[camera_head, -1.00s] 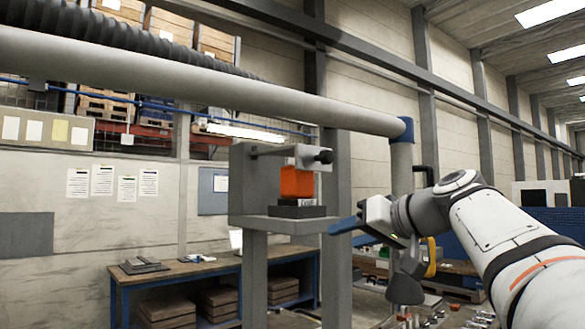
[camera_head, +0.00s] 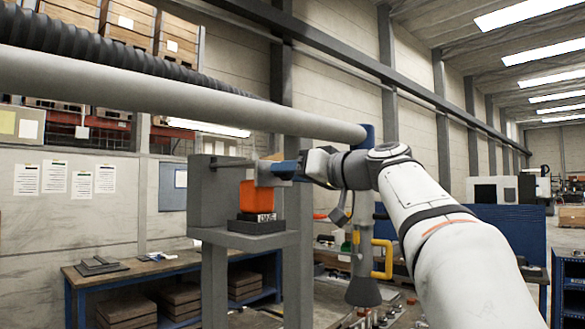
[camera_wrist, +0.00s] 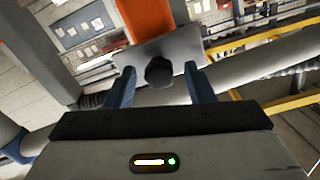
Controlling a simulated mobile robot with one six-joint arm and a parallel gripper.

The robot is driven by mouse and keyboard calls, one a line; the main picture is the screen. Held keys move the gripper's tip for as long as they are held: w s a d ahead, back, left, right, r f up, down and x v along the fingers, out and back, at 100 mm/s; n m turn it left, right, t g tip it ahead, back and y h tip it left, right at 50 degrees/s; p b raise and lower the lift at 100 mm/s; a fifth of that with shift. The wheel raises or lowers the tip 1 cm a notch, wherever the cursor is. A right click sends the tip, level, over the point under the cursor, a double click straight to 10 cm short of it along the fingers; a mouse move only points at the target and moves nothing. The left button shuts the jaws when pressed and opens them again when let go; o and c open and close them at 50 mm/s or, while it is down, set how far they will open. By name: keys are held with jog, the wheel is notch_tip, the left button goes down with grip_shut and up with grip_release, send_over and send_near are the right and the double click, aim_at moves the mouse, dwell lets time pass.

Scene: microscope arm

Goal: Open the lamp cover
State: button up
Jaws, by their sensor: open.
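The lamp cover (camera_head: 263,172) appears to be the small grey plate at the right of the grey stand (camera_head: 208,195), in front of an orange block (camera_head: 256,200). In the wrist view the plate (camera_wrist: 185,48) carries a dark round knob (camera_wrist: 159,72), and the orange block (camera_wrist: 146,18) shows behind it. My gripper (camera_head: 284,169) is at the plate's right side. Its blue fingers (camera_wrist: 160,78) are open, one on each side of the knob, with visible gaps. The knob is hidden by my gripper in the head view.
The orange block sits over a black base (camera_head: 256,225) on the stand's shelf. A thick grey pipe (camera_head: 190,98) runs above the stand and my arm. A yellow handle (camera_head: 382,258) hangs below my arm. A workbench (camera_head: 150,268) stands behind at left.

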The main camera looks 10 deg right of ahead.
grip_shut()
dwell(0.6)
